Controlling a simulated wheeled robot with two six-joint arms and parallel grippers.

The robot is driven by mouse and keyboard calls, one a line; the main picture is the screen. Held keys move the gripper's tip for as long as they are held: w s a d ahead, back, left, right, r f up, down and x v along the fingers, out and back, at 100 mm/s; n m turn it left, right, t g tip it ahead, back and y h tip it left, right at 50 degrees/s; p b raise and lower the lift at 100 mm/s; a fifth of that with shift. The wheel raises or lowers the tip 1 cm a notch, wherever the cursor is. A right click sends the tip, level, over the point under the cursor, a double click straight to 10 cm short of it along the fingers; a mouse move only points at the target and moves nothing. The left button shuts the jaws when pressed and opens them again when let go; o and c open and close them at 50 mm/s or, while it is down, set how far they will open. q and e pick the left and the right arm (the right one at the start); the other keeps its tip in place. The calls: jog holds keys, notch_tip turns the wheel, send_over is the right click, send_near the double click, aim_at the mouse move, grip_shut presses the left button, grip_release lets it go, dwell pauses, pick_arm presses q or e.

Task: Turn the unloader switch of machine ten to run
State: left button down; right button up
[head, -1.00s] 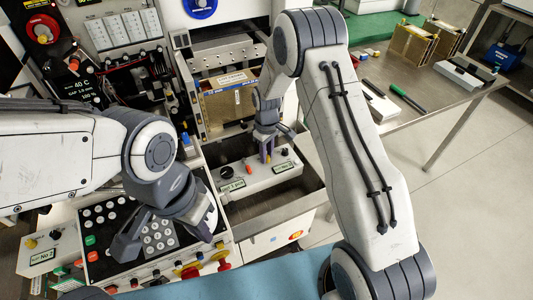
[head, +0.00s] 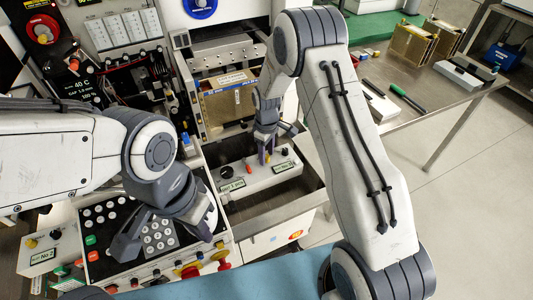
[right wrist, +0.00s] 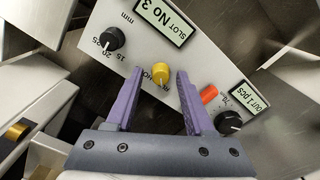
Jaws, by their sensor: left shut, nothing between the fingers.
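The unloader panel (head: 287,169) is a pale box on the machine's front. In the right wrist view the panel (right wrist: 205,60) carries a yellow knob (right wrist: 160,73), an orange lever (right wrist: 208,94) and black knobs at left (right wrist: 113,39) and right (right wrist: 228,122). The lettering beside the yellow knob is partly hidden. My right gripper (right wrist: 159,76) is open, its purple fingers on either side of the yellow knob; contact cannot be told. In the head view my right gripper (head: 265,157) is over the panel and hides the yellow knob.
A keypad panel (head: 97,262) with white buttons is under my left gripper. Red and yellow knobs (head: 190,270) line its front edge. An open metal recess (head: 270,208) is in front of the unloader panel. A steel table (head: 425,85) with boxes stands at right.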

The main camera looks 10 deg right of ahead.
aim_at(267, 156)
dwell(0.3)
notch_tip(267, 156, up, 10)
jog(key=b, duration=0.1)
jog(key=shift+r, duration=0.2)
dwell(0.4)
